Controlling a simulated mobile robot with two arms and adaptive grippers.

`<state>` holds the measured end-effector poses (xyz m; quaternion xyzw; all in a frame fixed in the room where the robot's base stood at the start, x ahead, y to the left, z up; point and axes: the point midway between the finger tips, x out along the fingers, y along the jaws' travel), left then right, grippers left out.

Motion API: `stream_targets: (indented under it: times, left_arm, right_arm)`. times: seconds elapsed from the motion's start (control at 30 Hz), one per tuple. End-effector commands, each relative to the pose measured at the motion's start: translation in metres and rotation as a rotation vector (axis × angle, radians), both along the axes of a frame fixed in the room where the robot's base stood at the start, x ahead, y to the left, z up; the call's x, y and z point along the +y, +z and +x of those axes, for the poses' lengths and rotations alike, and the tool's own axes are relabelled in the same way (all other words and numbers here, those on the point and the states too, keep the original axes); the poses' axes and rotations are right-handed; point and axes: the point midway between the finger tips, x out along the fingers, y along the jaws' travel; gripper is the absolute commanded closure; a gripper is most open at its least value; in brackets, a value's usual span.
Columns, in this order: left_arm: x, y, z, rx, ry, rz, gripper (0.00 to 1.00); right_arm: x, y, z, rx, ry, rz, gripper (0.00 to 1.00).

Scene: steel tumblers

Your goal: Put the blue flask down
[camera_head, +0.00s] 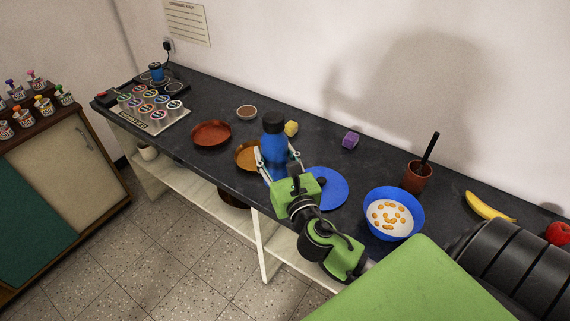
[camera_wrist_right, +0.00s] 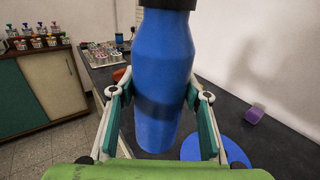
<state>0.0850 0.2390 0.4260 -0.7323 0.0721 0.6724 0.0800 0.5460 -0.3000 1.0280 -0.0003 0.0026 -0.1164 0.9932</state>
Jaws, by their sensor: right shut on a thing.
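The blue flask (camera_head: 274,149) has a black cap and is close to upright over the dark counter (camera_head: 310,150). It partly hides an amber plate (camera_head: 243,156) behind it. My right gripper (camera_head: 278,162) is shut on the flask, one finger on each side of its body. In the right wrist view the flask (camera_wrist_right: 163,70) fills the middle between the green-padded fingers (camera_wrist_right: 158,98), and its cap is mostly cut off at the top. I cannot tell whether its base touches the counter. My left gripper is not in view.
Further right are a blue bowl (camera_head: 370,222) and a brown cup (camera_head: 417,179). Bare counter lies behind the blue plate.

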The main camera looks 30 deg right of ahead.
Motion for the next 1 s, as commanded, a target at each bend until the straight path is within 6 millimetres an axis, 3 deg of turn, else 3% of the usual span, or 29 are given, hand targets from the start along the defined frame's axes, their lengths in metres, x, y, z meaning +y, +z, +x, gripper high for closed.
stream_targets:
  times: [0.2, 0.4, 0.73, 0.87, 1.0]
  left_arm:
    - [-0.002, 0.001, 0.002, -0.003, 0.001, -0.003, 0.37]
    - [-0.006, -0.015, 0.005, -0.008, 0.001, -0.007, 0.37]
    - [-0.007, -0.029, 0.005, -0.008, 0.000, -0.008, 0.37]
    - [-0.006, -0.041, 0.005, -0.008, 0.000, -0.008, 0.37]
    - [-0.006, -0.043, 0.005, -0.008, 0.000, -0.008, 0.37]
  right_arm:
    - [-0.041, -0.021, 0.037, -0.005, -0.003, -0.002, 0.92]
    - [-0.062, -0.060, 0.056, -0.003, -0.001, 0.000, 0.92]
    - [-0.079, -0.086, 0.071, -0.004, -0.001, -0.001, 0.92]
    - [-0.077, -0.108, 0.070, -0.001, 0.001, 0.002, 0.92]
    - [-0.077, -0.113, 0.070, -0.003, 0.001, 0.001, 0.92]
